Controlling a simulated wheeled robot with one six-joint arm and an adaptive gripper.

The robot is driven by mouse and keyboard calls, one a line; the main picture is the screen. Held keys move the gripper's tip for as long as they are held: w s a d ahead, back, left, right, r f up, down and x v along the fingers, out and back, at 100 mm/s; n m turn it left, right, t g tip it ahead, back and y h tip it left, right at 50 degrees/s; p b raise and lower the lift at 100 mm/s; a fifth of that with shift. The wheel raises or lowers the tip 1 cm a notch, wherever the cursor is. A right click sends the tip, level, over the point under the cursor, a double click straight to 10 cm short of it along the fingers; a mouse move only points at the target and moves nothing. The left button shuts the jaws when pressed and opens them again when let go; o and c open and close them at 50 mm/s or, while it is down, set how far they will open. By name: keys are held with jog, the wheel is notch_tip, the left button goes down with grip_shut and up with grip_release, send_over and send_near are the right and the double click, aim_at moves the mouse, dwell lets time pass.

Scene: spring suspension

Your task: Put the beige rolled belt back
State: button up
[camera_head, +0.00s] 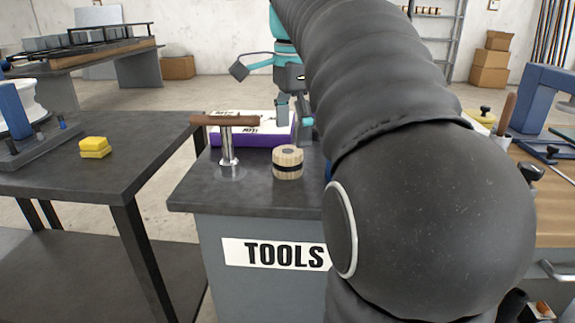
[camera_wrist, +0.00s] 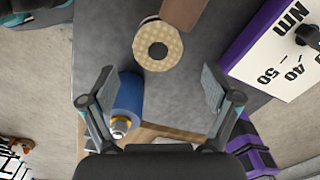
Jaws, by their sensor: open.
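The beige rolled belt (camera_head: 288,165) stands on the dark top of the TOOLS cabinet (camera_head: 200,194), a short beige cylinder with a dark band round its middle. In the wrist view the belt (camera_wrist: 171,58) shows from above as a beige disc with a dark centre, beyond the fingertips. My gripper (camera_wrist: 158,88) is open with nothing between its fingers. In the head view my gripper (camera_head: 296,112) is above and behind the belt, apart from it. My arm hides part of the cabinet top.
A T-handled tool (camera_head: 228,150) with a wooden bar stands left of the belt. A purple-sided box (camera_head: 258,130) lies behind. A yellow block (camera_head: 95,147) sits on the left table (camera_head: 110,185).

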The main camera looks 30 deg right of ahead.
aim_at(290, 151)
jog(key=shift+a+f+b, duration=0.15)
jog(key=shift+f+b, duration=0.15)
jog(key=shift+f, duration=1.1)
jog(key=shift+a+f+b, duration=0.1)
jog(key=shift+f+b, duration=0.15)
jog(key=shift+f, duration=1.15)
jog(key=c, duration=1.4)
jog(key=shift+r, duration=0.1)
